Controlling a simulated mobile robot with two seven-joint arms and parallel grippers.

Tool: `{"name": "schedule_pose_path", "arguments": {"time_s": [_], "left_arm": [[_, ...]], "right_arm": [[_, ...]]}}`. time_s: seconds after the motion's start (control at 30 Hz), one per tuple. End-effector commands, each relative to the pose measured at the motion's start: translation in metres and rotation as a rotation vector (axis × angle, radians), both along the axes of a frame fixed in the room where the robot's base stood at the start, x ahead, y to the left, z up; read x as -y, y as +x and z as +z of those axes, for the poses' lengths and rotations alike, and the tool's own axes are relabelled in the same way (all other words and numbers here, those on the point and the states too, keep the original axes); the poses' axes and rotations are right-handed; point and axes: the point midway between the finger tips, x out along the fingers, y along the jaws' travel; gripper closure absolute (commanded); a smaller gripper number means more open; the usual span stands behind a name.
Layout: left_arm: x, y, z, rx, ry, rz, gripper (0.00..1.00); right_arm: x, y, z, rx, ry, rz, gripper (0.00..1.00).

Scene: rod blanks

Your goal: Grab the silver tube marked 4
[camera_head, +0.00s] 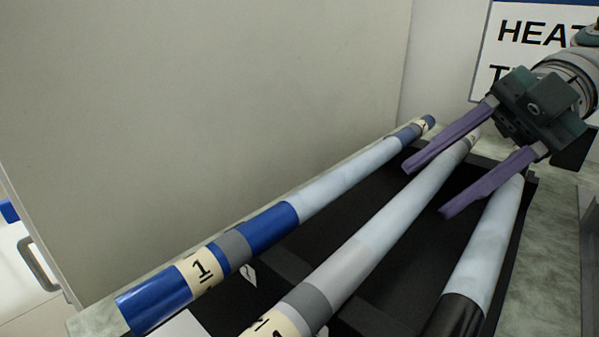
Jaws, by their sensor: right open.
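Three long tubes lie side by side, running from lower left to upper right. The middle tube (385,228) is pale silver with a grey band; its cream label (272,326) is cut off by the bottom edge, so I cannot fully read its mark. My right gripper (427,191) comes in from the upper right. Its two purple fingers are open and empty, one on each side of the middle tube's far part in the picture. I cannot tell whether they are above it or level with it. My left gripper is not in view.
A blue-ended tube marked 1 (270,227) lies to the left, close to the pale wall (200,90). A black-ended tube (487,245) lies to the right. They lie over a dark tray (345,205) on a stone-like counter (553,240). A sign (520,32) hangs behind.

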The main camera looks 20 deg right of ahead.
Motion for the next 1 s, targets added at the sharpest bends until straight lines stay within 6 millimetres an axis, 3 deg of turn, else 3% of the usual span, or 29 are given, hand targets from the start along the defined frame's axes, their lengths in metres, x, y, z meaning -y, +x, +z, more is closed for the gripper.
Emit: {"name": "schedule_pose_path", "arguments": {"time_s": [0.13,0.37,0.8,1.0], "left_arm": [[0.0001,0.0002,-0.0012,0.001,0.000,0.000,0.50],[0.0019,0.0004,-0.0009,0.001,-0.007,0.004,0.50],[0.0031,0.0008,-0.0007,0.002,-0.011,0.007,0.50],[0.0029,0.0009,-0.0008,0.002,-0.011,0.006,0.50]], "right_arm": [[-0.0123,0.0012,-0.0077,-0.001,0.000,0.002,0.51],[-0.0131,0.0014,-0.0080,-0.001,0.000,0.000,0.51],[-0.0127,0.0014,-0.0079,-0.001,-0.001,0.000,1.00],[-0.0125,0.0014,-0.0080,-0.001,-0.001,0.000,1.00]]}}
